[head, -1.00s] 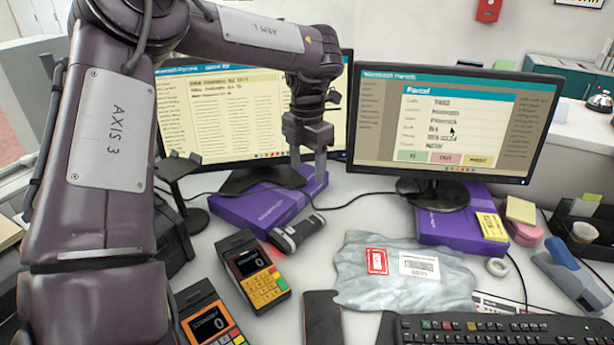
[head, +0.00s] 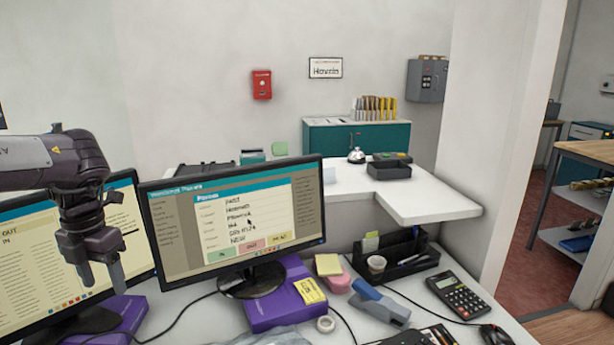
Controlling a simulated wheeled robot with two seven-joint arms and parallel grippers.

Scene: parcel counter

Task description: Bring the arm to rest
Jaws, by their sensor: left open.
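My left gripper (head: 106,281) hangs pointing down at the left of the head view, in front of the left monitor (head: 30,262). Its jaws are open and nothing shows between them. It is above the purple box (head: 112,325) under that monitor, and apart from it as far as I can tell. My dark left arm comes in from the left edge; most of it is out of the picture. My right gripper is not in view.
A second monitor (head: 235,219) stands right of the gripper on a purple box (head: 283,300). A tape roll (head: 326,324), a blue-grey handheld tool (head: 380,303), a black organiser (head: 392,254) and a calculator (head: 456,293) lie to the right. A raised white counter (head: 425,205) stands behind.

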